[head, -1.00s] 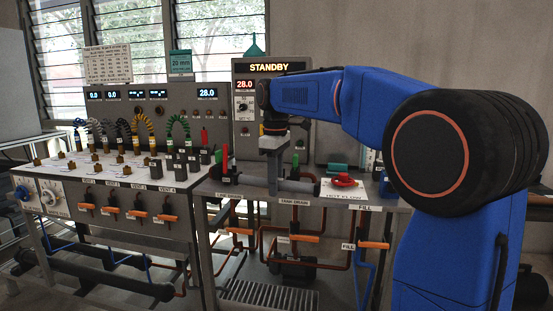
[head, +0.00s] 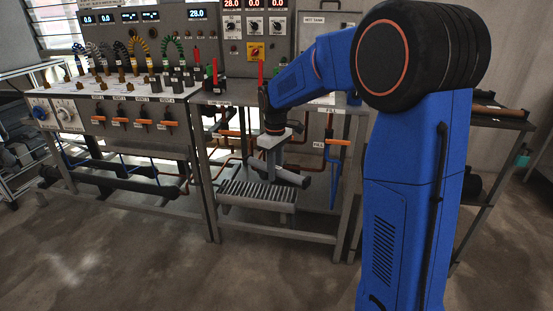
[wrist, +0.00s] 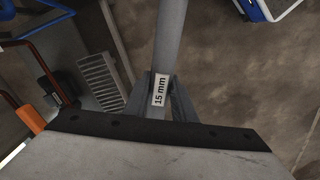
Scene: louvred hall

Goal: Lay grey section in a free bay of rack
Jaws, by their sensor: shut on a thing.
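My gripper (head: 272,168) is shut on the grey section (head: 291,177), a plain grey tube. It holds the tube tilted, in front of the test bench and below its top. In the wrist view the grey section (wrist: 171,35) runs up from between the fingers (wrist: 160,100), with a white "15 mm" label on it. The tube's far end is cut off by that view's top edge. I cannot make out for sure which thing is the rack; a dark stand (head: 505,121) at the right carries long brown and dark pieces.
A slatted grey step (head: 257,195) is below the tube and also shows in the wrist view (wrist: 101,80). Pipes with orange handles (head: 338,142) hang under the bench. A valve panel bench (head: 110,104) stands at the left. The concrete floor (head: 150,255) in front is clear.

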